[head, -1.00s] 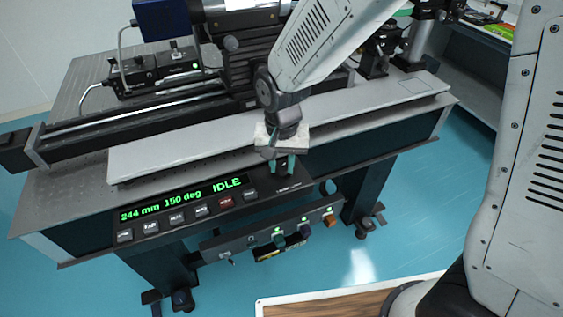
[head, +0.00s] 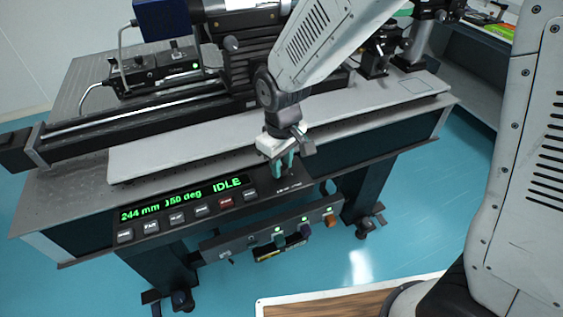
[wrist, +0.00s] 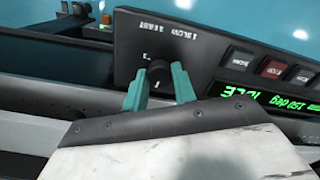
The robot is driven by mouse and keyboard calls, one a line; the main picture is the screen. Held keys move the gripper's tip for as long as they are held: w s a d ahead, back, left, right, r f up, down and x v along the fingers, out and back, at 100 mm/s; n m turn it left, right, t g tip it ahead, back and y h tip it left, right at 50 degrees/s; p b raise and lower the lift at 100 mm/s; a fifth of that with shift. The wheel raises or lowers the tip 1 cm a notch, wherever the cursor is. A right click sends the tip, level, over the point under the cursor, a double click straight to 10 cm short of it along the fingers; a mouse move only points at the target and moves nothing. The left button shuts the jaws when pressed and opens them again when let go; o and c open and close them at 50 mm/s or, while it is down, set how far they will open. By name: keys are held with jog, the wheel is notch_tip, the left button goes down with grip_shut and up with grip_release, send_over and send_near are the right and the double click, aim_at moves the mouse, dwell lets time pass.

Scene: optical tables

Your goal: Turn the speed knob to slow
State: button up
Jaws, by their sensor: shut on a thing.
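The speed knob (wrist: 158,72) is a small dark round knob on the black control panel (wrist: 135,40). Upside-down lettering in the wrist view includes SLOW and FAST above it. A small pale mark shows at the knob's near edge; its exact setting is hard to read. My gripper (wrist: 161,82) has its two teal fingers on either side of the knob, shut on it. In the head view my gripper (head: 284,166) reaches down to the panel's right end, and its fingers hide the knob.
The green display (head: 185,197) reads 244 mm, 150 deg, IDLE, above a row of buttons (head: 200,210). A lower strip with coloured knobs (head: 305,230) hangs below. A pale flat plate (head: 190,148) and a black rail stage (head: 130,115) lie behind on the table.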

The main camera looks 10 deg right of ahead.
aim_at(282, 167)
jog(key=shift+n, duration=0.8)
jog(key=o, duration=1)
notch_tip(282, 167, up, 8)
jog(key=shift+f, duration=0.1)
